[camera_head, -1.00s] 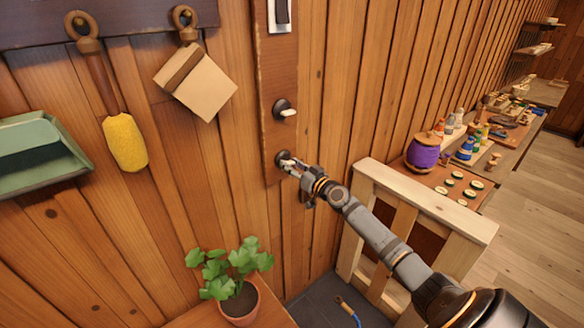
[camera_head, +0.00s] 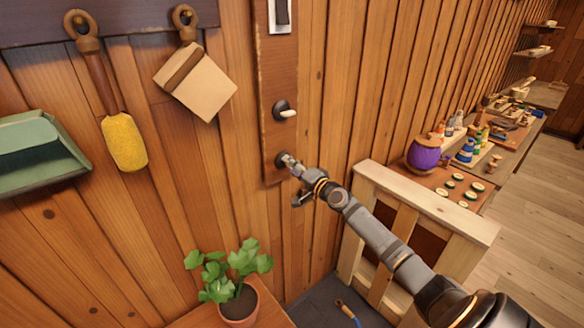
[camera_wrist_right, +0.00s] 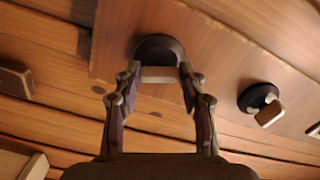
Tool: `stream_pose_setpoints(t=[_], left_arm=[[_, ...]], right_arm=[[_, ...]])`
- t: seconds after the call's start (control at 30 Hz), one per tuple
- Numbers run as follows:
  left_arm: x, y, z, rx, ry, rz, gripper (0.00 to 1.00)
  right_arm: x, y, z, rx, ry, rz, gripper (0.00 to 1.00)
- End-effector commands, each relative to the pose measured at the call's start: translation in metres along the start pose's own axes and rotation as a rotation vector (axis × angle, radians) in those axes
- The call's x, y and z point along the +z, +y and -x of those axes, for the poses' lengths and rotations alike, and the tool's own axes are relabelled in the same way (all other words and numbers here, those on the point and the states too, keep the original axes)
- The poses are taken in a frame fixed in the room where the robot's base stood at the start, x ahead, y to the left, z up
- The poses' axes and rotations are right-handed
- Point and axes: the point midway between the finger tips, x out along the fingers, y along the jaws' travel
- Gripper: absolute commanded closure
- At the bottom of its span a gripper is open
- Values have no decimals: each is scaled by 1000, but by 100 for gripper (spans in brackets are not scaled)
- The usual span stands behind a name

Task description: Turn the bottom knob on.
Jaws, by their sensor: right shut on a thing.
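The bottom knob (camera_head: 281,158) is a dark round base with a pale bar handle, low on the brown wooden wall strip (camera_head: 279,66). My right gripper (camera_head: 289,160) reaches it from the lower right and hides part of it. In the right wrist view, the bottom knob (camera_wrist_right: 160,47) sits straight ahead, and its pale bar lies between the two fingertips of my right gripper (camera_wrist_right: 159,76), which is shut on it. The upper knob (camera_head: 285,110), also dark with a pale lever, is above it; it shows at right in the wrist view (camera_wrist_right: 258,97). My left gripper is not in view.
A switch plate (camera_head: 281,15) tops the strip. A potted plant (camera_head: 238,302) stands below.

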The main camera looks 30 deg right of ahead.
Motion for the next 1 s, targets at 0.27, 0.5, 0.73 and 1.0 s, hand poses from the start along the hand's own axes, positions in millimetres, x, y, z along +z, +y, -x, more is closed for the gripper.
stream_pose_setpoints(t=[0.27,0.5,0.73,1.0], left_arm=[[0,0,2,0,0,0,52],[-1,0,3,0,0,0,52],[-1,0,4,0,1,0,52],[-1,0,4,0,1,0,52]], right_arm=[[0,0,0,2,-1,-210,90],[0,1,0,2,-1,-326,90],[1,1,0,2,-1,-378,90],[1,1,0,2,-1,-389,90]])
